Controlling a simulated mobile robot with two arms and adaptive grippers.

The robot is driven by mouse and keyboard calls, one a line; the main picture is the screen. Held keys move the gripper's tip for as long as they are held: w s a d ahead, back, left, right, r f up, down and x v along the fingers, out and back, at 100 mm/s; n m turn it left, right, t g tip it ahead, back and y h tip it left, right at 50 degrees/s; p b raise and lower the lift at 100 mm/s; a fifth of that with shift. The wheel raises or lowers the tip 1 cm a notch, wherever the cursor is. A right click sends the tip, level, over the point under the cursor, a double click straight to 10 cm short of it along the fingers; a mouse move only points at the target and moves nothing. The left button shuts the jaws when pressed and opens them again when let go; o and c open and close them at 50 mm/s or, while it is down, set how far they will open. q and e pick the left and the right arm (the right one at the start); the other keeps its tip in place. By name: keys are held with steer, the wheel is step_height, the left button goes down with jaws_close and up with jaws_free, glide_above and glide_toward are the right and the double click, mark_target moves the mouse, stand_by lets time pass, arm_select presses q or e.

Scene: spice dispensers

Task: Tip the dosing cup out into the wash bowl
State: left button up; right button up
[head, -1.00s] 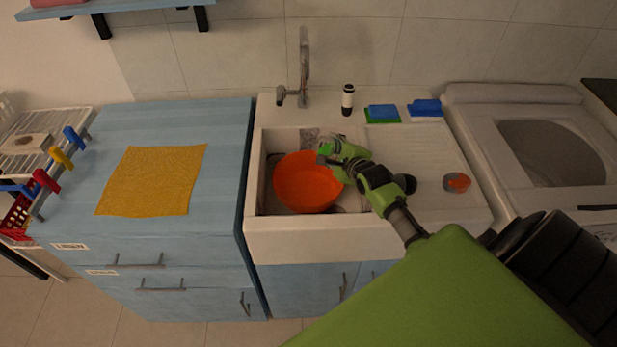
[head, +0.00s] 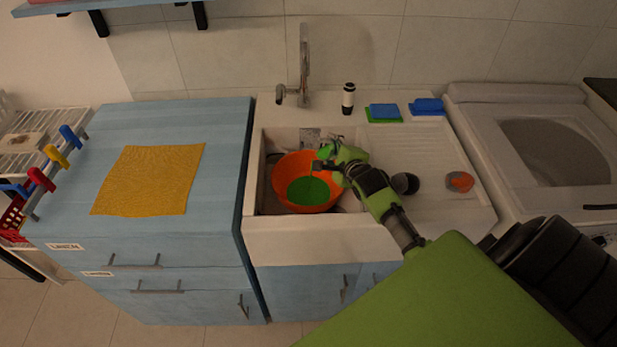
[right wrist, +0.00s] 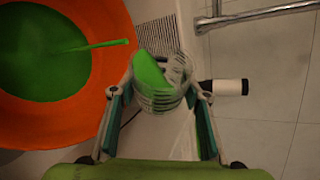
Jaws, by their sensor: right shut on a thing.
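The orange wash bowl (head: 282,180) sits in the sink basin, with a pool of green liquid (head: 308,191) inside. It also shows at the left of the right wrist view (right wrist: 108,82). My right gripper (head: 326,158) is over the bowl's right side. In the right wrist view the right gripper (right wrist: 158,95) is shut on the clear dosing cup (right wrist: 160,98), which has white markings. The cup is tilted, with green liquid in it. A thin green stream (right wrist: 105,44) shows over the bowl. My left gripper is not in view.
The faucet (head: 304,65) stands behind the basin. A black-and-white bottle (head: 348,98) and sponges (head: 384,111) are on the back ledge. A dark round object (head: 405,183) and an orange-grey item (head: 459,181) lie on the drainboard. A yellow cloth (head: 150,180) covers part of the left counter.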

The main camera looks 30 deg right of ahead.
mark_target(322, 143)
steer(key=shift+a+f+n+h+b, duration=0.15)
steer(key=shift+f+n+h+b, duration=0.35)
steer(key=shift+f+b, duration=1.2)
steer(key=shift+a+r+b, duration=0.1)
steer(key=shift+r+b, duration=0.35)
steer(key=shift+r, duration=0.3)
steer(key=shift+a+r+n+t+h, duration=0.35)
steer(key=shift+a+r+n, duration=0.25)
steer(key=shift+a+r, duration=0.25)
steer(key=shift+a+r+n+h+b, duration=0.15)
steer(key=shift+r+n+h+b, duration=0.3)
steer(key=shift+n, duration=0.15)
stand_by(0.4)
steer(key=shift+a+r+n+t+h, duration=0.2)
steer(key=shift+r+n+t+h, duration=0.1)
steer(key=shift+r+n, duration=0.3)
